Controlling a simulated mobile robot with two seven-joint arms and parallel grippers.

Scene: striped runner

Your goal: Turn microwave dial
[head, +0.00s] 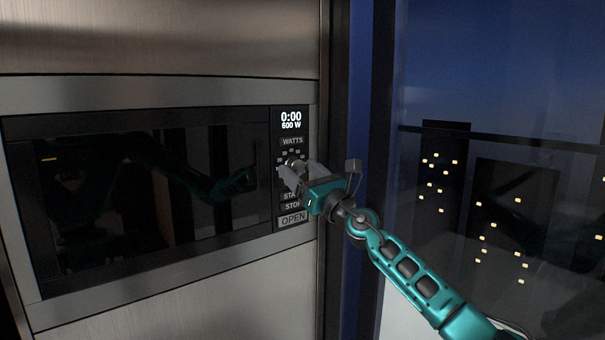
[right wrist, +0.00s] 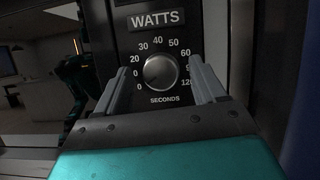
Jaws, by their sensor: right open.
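The microwave (head: 150,190) is built into a metal-fronted cabinet, with a dark glass door and a control panel on its right side. Its display (head: 291,120) reads 0:00 and 600 W. The round metallic dial (right wrist: 160,72) sits below the WATTS button, ringed by numbers, with SECONDS printed under it. In the head view the dial is partly hidden by my right gripper (head: 291,178). My right gripper is open; in the right wrist view its two fingers (right wrist: 163,88) stand to the left and right of the dial, apart from it. My left gripper is not in view.
The START, STOP and OPEN (head: 292,218) buttons lie below the dial, close to my right gripper. A window (head: 480,70) with lit buildings outside is on the right. The glass door reflects my arm.

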